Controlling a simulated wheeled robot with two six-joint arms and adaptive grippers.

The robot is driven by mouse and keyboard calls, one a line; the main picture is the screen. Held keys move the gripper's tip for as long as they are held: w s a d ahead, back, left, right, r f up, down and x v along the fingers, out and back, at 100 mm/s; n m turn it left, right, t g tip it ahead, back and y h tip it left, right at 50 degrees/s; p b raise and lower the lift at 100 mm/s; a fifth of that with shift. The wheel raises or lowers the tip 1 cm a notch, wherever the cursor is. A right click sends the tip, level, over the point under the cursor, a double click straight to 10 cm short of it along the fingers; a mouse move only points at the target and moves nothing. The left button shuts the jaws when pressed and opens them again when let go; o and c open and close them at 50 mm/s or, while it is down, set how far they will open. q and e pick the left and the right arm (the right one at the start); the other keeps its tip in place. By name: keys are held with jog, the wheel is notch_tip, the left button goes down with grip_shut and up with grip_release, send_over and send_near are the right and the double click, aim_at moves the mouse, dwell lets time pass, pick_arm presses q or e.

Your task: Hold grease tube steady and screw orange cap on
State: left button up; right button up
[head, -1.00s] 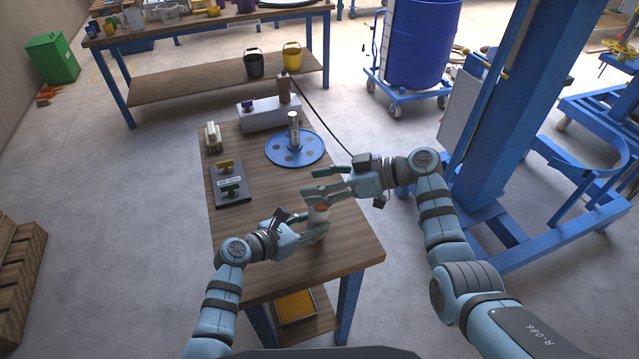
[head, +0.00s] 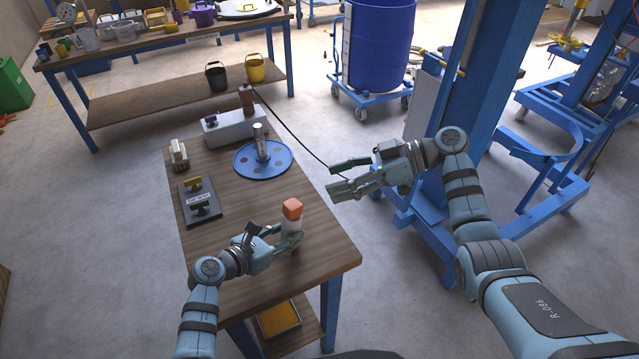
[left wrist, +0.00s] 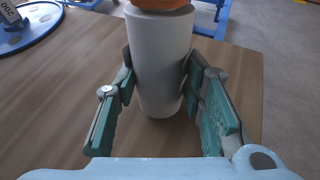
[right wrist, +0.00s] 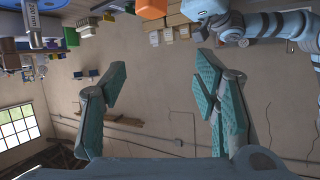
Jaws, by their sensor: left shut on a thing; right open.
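The white grease tube (head: 291,225) stands upright near the front right of the wooden table, with the orange cap (head: 292,208) on its top. In the left wrist view the tube (left wrist: 160,65) is between my fingers, and the lower edge of the cap (left wrist: 160,5) shows at the top. My left gripper (head: 284,236) is shut on the tube's body. My right gripper (head: 332,178) is open and empty, to the right of and apart from the cap. In the right wrist view the cap (right wrist: 151,8) shows at the top edge, beyond the open fingers (right wrist: 160,85).
A blue disc with a metal post (head: 262,160) lies at the table's back. A blue column (head: 465,100) stands right of the table. The table's middle (head: 240,205) is clear.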

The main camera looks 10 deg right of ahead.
jog(key=s+a+f+m+h, duration=0.1)
jog(key=s+a+f, duration=0.2)
jog(key=s+f, duration=0.3)
jog(key=s+a+f+m+h, duration=0.1)
jog(key=s+a+f, duration=0.2)
jog(key=s+f, duration=0.35)
jog(key=m+t+h, duration=0.3)
jog(key=m+t, duration=0.4)
jog(key=t, duration=0.2)
send_near(294, 205)
jog(key=shift+m, duration=0.3)
jog(key=x, duration=0.9)
jog(key=shift+w+a+f, duration=0.1)
jog(key=shift+w+a, duration=0.15)
jog(key=shift+a, duration=0.05)
jog(key=shift+w+a+f, duration=0.15)
jog(key=shift+w+a, duration=0.05)
jog(key=shift+w, duration=0.1)
